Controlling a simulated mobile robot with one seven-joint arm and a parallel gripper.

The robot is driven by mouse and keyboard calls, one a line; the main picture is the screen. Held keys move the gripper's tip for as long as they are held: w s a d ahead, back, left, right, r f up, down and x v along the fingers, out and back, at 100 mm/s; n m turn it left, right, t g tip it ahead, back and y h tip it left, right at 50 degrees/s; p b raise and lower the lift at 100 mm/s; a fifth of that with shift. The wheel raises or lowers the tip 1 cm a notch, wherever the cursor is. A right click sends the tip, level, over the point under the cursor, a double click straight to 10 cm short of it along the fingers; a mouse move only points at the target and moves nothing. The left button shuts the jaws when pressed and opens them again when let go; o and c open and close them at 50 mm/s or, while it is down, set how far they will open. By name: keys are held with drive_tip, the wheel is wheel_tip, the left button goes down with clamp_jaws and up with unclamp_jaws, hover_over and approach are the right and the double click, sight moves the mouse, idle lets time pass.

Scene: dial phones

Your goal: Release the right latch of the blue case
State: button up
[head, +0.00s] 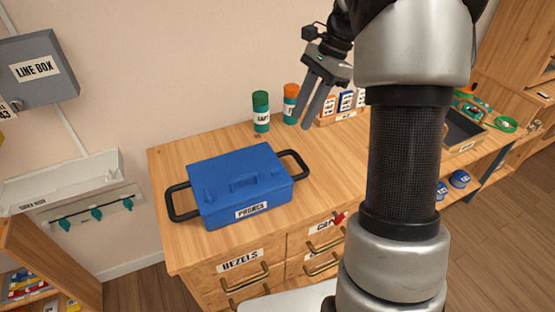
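The blue case (232,175), labelled "PHONES" on its front, stands shut on the wooden workbench (329,176). It has a black loop handle at each end and a blue grip on its lid. Small raised blue parts show on the lid near the left and right; I cannot tell clearly which are latches. My gripper (312,108) hangs above the back of the bench, to the right of and behind the case, apart from it. Its two fingers point down with a gap between them, and nothing shows in them.
A green canister (261,112) and an orange-topped canister (290,103) stand at the back by the wall. Labelled boxes (345,103) and a dark tray (462,130) lie further right. Drawers with brass handles are below. The bench around the case is mostly clear.

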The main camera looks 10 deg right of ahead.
sight(278, 170)
drive_tip(key=b+x, duration=0.2)
drive_tip(key=x, duration=1.4)
drive_tip(key=shift+s+f, duration=0.1)
clamp_jaws()
